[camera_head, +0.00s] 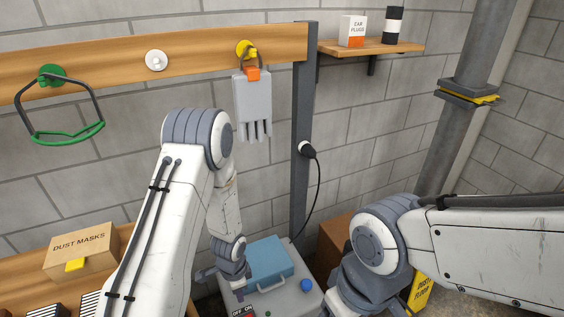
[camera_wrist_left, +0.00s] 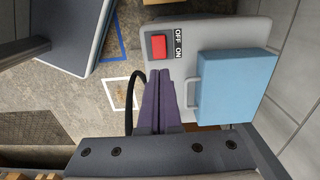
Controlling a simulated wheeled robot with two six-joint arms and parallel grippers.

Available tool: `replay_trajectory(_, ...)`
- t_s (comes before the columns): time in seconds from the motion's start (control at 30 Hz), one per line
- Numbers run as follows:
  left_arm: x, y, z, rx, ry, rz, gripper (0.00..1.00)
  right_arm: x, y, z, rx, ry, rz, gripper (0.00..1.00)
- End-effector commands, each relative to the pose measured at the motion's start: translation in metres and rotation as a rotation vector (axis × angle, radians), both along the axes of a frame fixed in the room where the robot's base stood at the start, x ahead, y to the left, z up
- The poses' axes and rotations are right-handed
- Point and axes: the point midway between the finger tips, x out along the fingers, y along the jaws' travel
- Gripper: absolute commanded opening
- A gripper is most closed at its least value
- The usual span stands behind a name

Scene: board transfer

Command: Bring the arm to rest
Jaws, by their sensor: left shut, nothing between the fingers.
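My left arm reaches down from the left in the head view, and its gripper (camera_head: 239,292) is low over the grey cabinet (camera_head: 295,292). In the left wrist view the two dark purple fingers (camera_wrist_left: 160,78) are together with nothing between them. Their tips point at the red switch (camera_wrist_left: 158,46) beside the OFF/ON label; I cannot tell whether they touch. A blue case (camera_wrist_left: 230,87) with a handle lies on the cabinet, right of the fingers. My right arm comes in from the right; its gripper is out of frame.
A blue knob (camera_head: 306,285) sits on the cabinet. A DUST MASKS box (camera_head: 82,250) stands on a wooden shelf at left. A grey glove (camera_head: 252,105) and a green-and-black headband (camera_head: 62,135) hang from the rail. A black cable (camera_head: 317,190) hangs by the post.

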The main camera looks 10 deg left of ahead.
Motion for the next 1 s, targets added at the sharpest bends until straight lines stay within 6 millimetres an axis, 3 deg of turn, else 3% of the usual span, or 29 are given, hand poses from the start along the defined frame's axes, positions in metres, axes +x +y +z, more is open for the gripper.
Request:
replay_trajectory(0.17, 0.007, -0.015, 0.032, 0.016, -0.017, 0.021, 0.00, 0.000, 0.000, 0.000, 0.000, 0.000, 0.000, 0.77)
replay_trajectory(0.37, -0.003, -0.063, 0.122, 0.038, -0.047, 0.113, 0.00, 0.000, 0.000, 0.000, 0.000, 0.000, 0.000, 0.77)
replay_trajectory(0.5, -0.035, -0.097, 0.183, 0.024, -0.055, 0.190, 0.00, 0.000, 0.000, 0.000, 0.000, 0.000, 0.000, 0.77)
replay_trajectory(0.7, -0.103, -0.130, 0.251, -0.030, -0.038, 0.282, 0.00, 0.000, 0.000, 0.000, 0.000, 0.000, 0.000, 0.77)
replay_trajectory(0.9, -0.159, -0.139, 0.284, -0.072, 0.001, 0.332, 0.00, 0.000, 0.000, 0.000, 0.000, 0.000, 0.000, 0.77)
replay_trajectory(1.0, -0.172, -0.139, 0.290, -0.083, 0.015, 0.343, 0.00, 0.000, 0.000, 0.000, 0.000, 0.000, 0.000, 0.77)
